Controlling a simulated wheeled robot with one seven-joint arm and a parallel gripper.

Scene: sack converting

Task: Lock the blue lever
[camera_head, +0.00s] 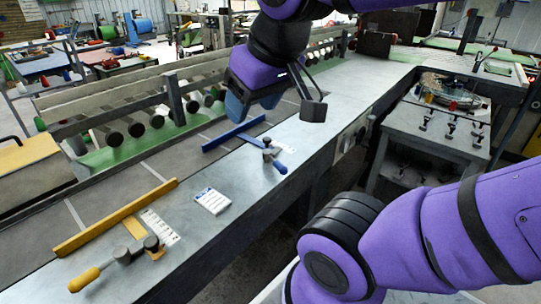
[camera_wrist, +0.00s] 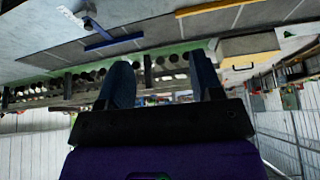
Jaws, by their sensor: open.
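The blue lever (camera_head: 279,166) is a short blue handle on a grey toggle clamp, at the front edge of the grey bench. The clamp joins a long blue bar (camera_head: 234,133) lying across the bench; the bar also shows at the upper left of the wrist view (camera_wrist: 113,41). The handle points toward the bench edge and seems to lie low; its exact angle is unclear. My gripper (camera_head: 274,108) is open and empty, above and behind the lever, apart from it. Its two fingers (camera_wrist: 162,78) stand well apart in the wrist view.
A similar clamp with a yellow handle (camera_head: 84,279) and yellow bar (camera_head: 115,218) sits at the left. A white label card (camera_head: 212,201) lies between the clamps. A roller rail (camera_head: 150,120) runs behind. A grey cart (camera_head: 434,135) stands right, across a gap.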

